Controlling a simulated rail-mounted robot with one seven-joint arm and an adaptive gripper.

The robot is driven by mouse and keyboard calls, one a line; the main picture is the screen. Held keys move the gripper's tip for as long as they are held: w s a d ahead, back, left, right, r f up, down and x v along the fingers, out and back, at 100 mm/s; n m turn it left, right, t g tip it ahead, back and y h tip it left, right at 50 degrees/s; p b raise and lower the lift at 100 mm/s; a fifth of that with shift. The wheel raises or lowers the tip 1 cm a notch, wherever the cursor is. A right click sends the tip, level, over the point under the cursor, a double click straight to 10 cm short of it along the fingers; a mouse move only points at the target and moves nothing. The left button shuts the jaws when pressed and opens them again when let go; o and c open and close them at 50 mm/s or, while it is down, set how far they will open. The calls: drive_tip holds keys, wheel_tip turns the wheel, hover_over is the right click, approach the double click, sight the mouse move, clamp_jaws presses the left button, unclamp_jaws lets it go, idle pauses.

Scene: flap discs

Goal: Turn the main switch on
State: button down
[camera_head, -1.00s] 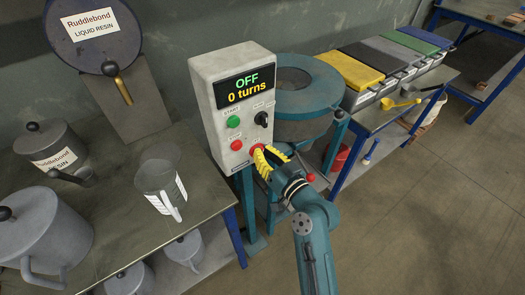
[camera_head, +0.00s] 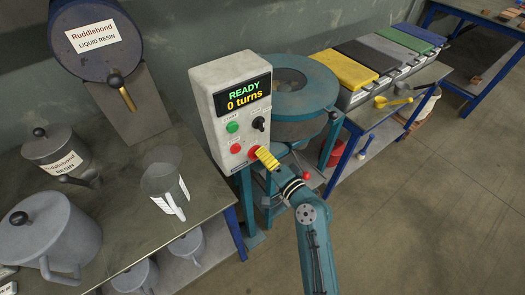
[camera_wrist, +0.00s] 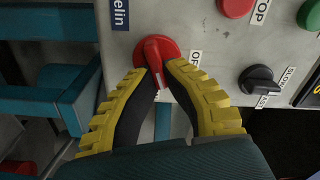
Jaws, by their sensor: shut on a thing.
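The main switch (camera_wrist: 158,50) is a red rotary knob at the lower corner of the grey control box (camera_head: 205,97). A white mark shows on its handle, and labels reading "OF…" and partly hidden text stand beside it. My gripper (camera_wrist: 160,74) has yellow ribbed fingers shut on the switch handle, one on each side. In the head view my gripper (camera_head: 259,156) reaches the box front from the lower right and covers part of the switch. The box display (camera_head: 243,96) reads "READY" in green and "0 turns" in yellow.
A green START button (camera_head: 232,127), a red STOP button (camera_head: 236,148) and a black knob (camera_head: 259,123) sit close by on the box. A teal round machine (camera_head: 290,103) stands behind.

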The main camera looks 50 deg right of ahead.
drive_tip(key=shift+f+m+p, duration=0.15)
drive_tip(key=shift+m+p, duration=0.2)
drive_tip(key=shift+m, duration=0.6)
drive_tip(key=shift+f+m+p, duration=0.15)
drive_tip(key=shift+m+p, duration=0.2)
drive_tip(key=shift+m, duration=0.6)
drive_tip(key=c, duration=1.1)
unclamp_jaws()
drive_tip(key=s, duration=0.4)
drive_tip(key=s+a, duration=0.1)
drive_tip(key=s, duration=0.3)
drive_tip(key=s+a, duration=0.1)
drive_tip(key=s, duration=0.2)
drive_tip(key=shift+s, duration=0.4)
